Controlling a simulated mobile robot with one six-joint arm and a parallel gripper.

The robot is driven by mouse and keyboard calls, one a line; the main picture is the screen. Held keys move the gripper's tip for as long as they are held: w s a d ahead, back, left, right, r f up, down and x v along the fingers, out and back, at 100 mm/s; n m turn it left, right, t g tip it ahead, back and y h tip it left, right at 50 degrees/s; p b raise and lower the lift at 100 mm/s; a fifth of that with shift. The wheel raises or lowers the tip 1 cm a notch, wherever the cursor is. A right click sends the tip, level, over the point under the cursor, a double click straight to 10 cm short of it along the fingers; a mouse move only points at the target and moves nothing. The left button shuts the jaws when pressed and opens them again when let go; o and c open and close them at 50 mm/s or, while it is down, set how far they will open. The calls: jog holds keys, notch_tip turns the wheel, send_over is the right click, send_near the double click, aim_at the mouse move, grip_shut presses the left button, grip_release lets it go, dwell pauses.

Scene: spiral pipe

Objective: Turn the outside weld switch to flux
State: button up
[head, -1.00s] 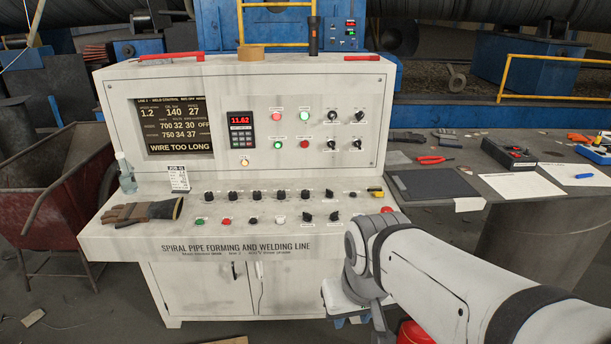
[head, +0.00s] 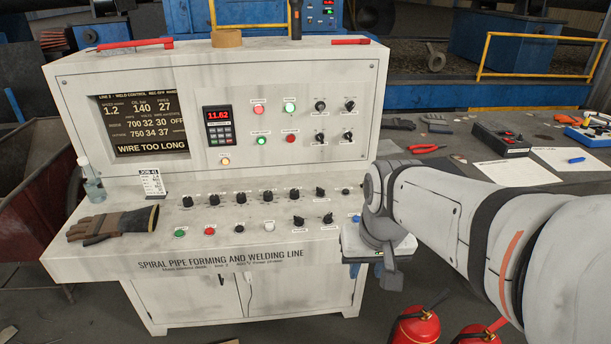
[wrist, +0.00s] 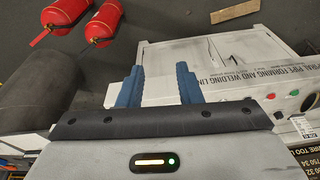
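The grey control console (head: 200,85) stands ahead. Black selector switches sit on the right of its upright panel: upper left (head: 320,106), upper right (head: 350,105), lower left (head: 320,138) and lower right (head: 348,137). Their labels are too small to read, so I cannot tell which is the outside weld switch. My gripper (wrist: 160,80) shows two blue fingers, wide apart with nothing between them, in the wrist view. In the head view my arm is at the console's right front edge, and the fingertips are mostly hidden.
A row of knobs (head: 268,196) and several buttons line the sloping desk. Red extinguishers (head: 414,328) stand on the floor at right. A side table (head: 455,172) holds pliers (head: 427,149) and a black box (head: 503,140).

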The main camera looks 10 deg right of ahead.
jog(key=w+r+m+p, duration=0.2)
jog(key=w+m, duration=0.1)
jog(key=w, duration=0.9)
jog(key=m+g+p, duration=0.2)
jog(key=m+p, duration=0.1)
jog(key=m, duration=0.2)
send_over(328, 214)
notch_tip(328, 214, down, 9)
jog(key=shift+s+f, duration=0.1)
jog(key=shift+f, duration=0.1)
jog(key=shift+f+p, duration=0.65)
jog(key=shift+f, duration=3.3)
